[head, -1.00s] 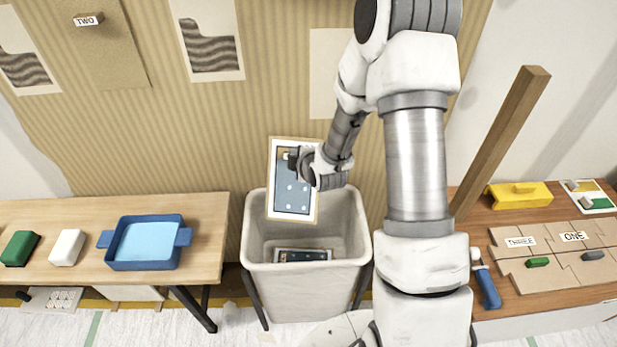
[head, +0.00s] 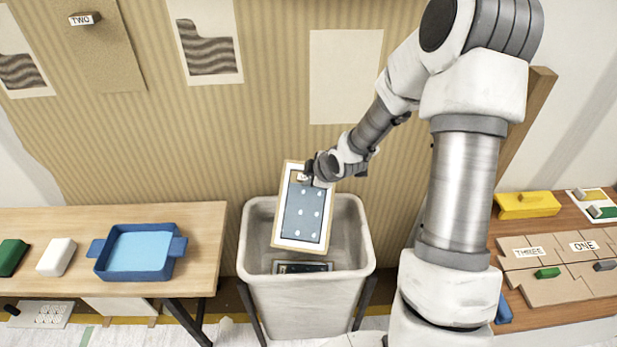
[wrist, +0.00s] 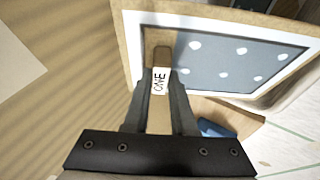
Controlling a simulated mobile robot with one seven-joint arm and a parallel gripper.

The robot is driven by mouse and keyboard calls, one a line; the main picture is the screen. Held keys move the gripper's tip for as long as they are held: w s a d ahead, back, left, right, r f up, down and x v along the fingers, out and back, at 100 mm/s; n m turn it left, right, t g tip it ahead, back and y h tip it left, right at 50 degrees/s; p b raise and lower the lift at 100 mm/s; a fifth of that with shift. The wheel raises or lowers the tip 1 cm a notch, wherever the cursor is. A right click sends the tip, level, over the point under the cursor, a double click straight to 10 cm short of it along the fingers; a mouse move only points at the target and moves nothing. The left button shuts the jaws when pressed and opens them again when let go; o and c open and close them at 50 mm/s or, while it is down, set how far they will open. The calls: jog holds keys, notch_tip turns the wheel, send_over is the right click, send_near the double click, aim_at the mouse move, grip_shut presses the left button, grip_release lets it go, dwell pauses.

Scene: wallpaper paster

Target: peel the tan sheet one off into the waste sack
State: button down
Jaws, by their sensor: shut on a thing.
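My gripper (head: 312,172) is shut on the label block marked ONE (wrist: 160,80) at the top of the tan sheet one (head: 303,212). The sheet has a tan edge, a white border and a blue-grey panel with pale dots; it also shows in the wrist view (wrist: 225,62). It hangs tilted, clear of the wall, its lower part over the open mouth of the pale grey waste sack (head: 305,305). A dark dotted piece (head: 303,268) lies inside the sack. Whether the sheet touches the sack's rim I cannot tell.
A left table (head: 205,225) carries a blue tray (head: 138,252), a white block (head: 56,257) and a green block (head: 12,252). A right bench holds tan pieces marked THREE (head: 528,253) and ONE, and a yellow box (head: 527,205). A sheet marked TWO (head: 95,50) hangs on the striped wall.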

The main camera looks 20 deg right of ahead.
jog(key=shift+f, duration=0.1)
notch_tip(320, 180, down, 10)
jog(key=b, duration=0.9)
jog(key=c, duration=0.7)
grip_release()
jog(key=shift+o, duration=0.2)
jog(key=p+v, duration=0.8)
jog(key=v, duration=0.9)
jog(key=shift+s+r, duration=0.25)
